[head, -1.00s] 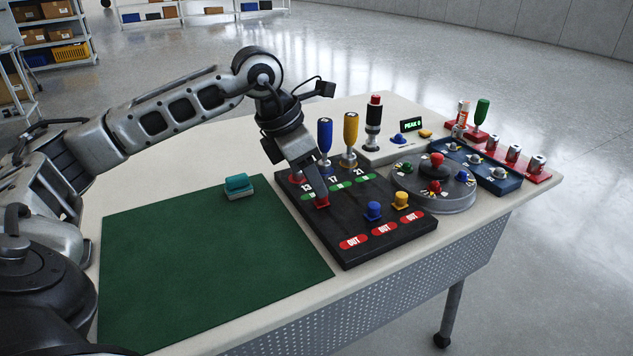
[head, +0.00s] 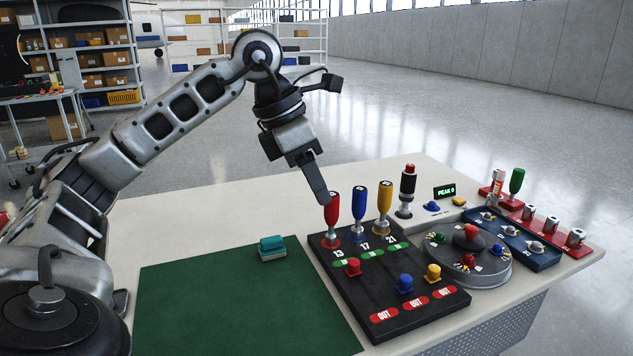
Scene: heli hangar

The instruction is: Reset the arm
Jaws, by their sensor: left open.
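My left arm comes in from the left, and its open gripper (head: 318,190) points down just above and beside the red-handled screwdriver (head: 332,215). I cannot tell whether a fingertip touches the handle. The gripper looks empty. The red, blue (head: 358,208) and yellow (head: 383,205) drivers stand upright in a row at the back of the black board (head: 350,290). Red, blue and yellow small blocks stand lower on the board, above red OUT labels. My right gripper is not in view.
A green mat (head: 240,305) covers the table's left, with a teal block (head: 272,248) at its back edge. A round grey turntable (head: 468,260), a display box (head: 444,191), a blue tray (head: 515,240) and a red rack (head: 560,232) fill the right. The table's back left is clear.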

